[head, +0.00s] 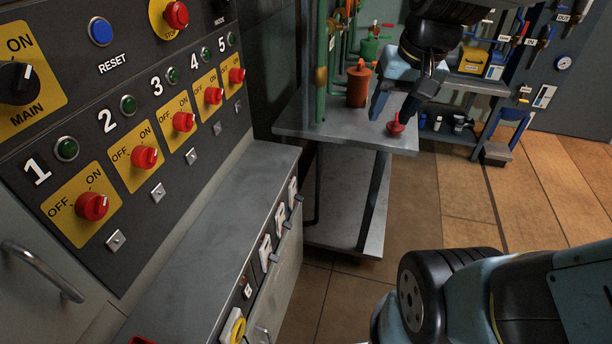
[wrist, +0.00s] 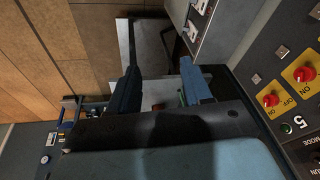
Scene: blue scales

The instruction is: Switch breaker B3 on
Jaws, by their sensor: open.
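The dark panel (head: 75,160) on the left carries a row of red knobs on yellow OFF/ON plates, numbered 1 to 5. The red knob under number 3 (head: 183,122) is mid-row, with a green lamp (head: 173,76) above it. I cannot read which way it points, and no label reading B3 is legible. My gripper (head: 393,112) is well to the right of the panel, over the grey bench, pointing down. In the wrist view the fingers (wrist: 159,66) are apart with nothing held. That view shows the knob under number 5 (wrist: 270,100) at right; knob 3 is out of it.
A grey ledge (head: 222,215) juts out below the panel; white handles (head: 265,250) line its front. A metal handle (head: 42,270) sticks out at far left. The grey bench (head: 335,130) holds green pipes and an orange can (head: 358,84). Tiled floor (head: 460,205) is clear at right.

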